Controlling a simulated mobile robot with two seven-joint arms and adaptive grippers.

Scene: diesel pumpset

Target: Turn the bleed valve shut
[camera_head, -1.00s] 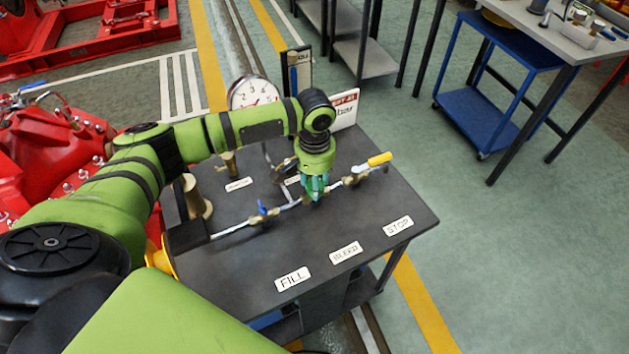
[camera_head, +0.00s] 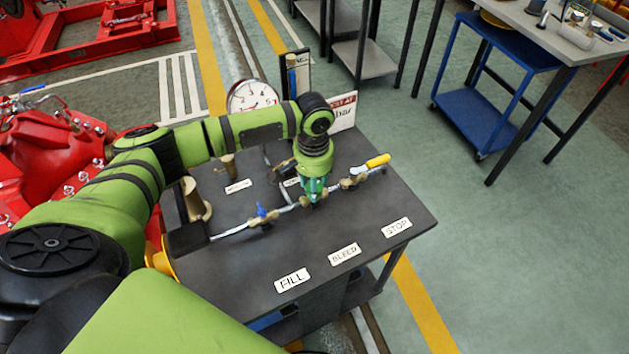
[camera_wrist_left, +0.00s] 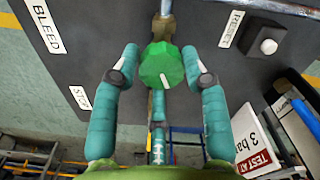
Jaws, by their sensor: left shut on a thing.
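The bleed valve is a round green knob (camera_wrist_left: 162,66) with a white mark on top, on a pipe in the left wrist view. My left gripper (camera_head: 314,200) is over the middle of the pipe run in the head view and hides most of the knob there. In the left wrist view, its teal fingers (camera_wrist_left: 160,50) stand on both sides of the knob, and the gripper is shut on it. A BLEED label (camera_head: 346,254) lies on the dark bench top in front of this valve. My right gripper is not in view.
A blue-handled valve (camera_head: 262,211) is left of my gripper, a yellow-handled valve (camera_head: 377,161) right. A round gauge (camera_head: 252,96) and a "TEST AT 3 bar" sign (camera_wrist_left: 257,140) stand behind. The front of the bench top (camera_head: 290,240) is clear apart from labels.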

